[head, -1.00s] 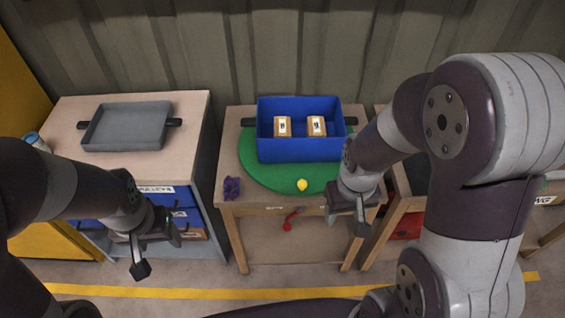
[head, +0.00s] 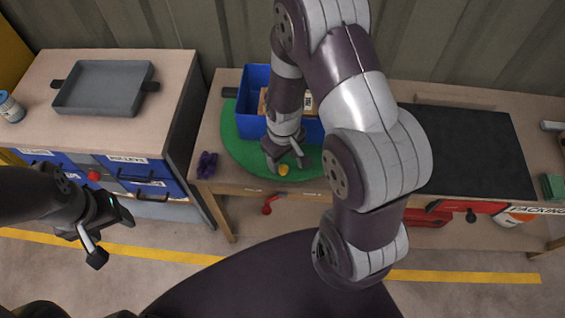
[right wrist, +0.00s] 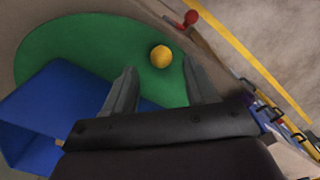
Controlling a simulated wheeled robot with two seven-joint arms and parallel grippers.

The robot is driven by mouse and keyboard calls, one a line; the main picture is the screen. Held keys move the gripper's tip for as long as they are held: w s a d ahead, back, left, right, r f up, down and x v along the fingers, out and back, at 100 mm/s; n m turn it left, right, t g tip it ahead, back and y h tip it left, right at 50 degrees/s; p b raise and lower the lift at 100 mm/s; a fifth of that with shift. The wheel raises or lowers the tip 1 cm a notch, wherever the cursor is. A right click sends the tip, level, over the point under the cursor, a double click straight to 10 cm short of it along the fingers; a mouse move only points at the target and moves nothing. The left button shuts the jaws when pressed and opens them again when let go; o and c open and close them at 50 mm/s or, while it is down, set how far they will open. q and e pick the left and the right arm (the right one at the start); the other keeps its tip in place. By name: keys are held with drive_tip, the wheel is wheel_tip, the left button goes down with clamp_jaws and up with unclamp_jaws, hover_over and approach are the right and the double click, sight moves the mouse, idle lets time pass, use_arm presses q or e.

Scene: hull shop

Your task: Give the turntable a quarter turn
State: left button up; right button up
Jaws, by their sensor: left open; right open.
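The green round turntable (head: 236,150) lies on the middle wooden table, with a blue bin (head: 252,82) holding boxes on it. A yellow knob (head: 284,170) sits on the turntable near its front edge. My right gripper (head: 287,163) is open just above the turntable, close to the knob. In the right wrist view the yellow knob (right wrist: 161,56) shows beyond and between the two open fingers (right wrist: 158,82), apart from them. The right arm hides part of the bin and the turntable's right side. My left gripper (head: 113,236) is open and empty, low in front of the left cabinet.
A purple cloth (head: 207,164) lies on the table left of the turntable. A grey tray (head: 104,88) stands on the left cabinet. A red handle (head: 270,204) sticks out below the table's front edge. A dark mat (head: 475,150) covers the right bench.

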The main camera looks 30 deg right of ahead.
sight(283, 167)
wheel_tip(283, 167, down, 3)
drive_tip(key=shift+s+a+f, duration=0.1)
drive_tip(key=shift+s, duration=0.05)
drive_tip(key=shift+f, duration=0.1)
clamp_jaws()
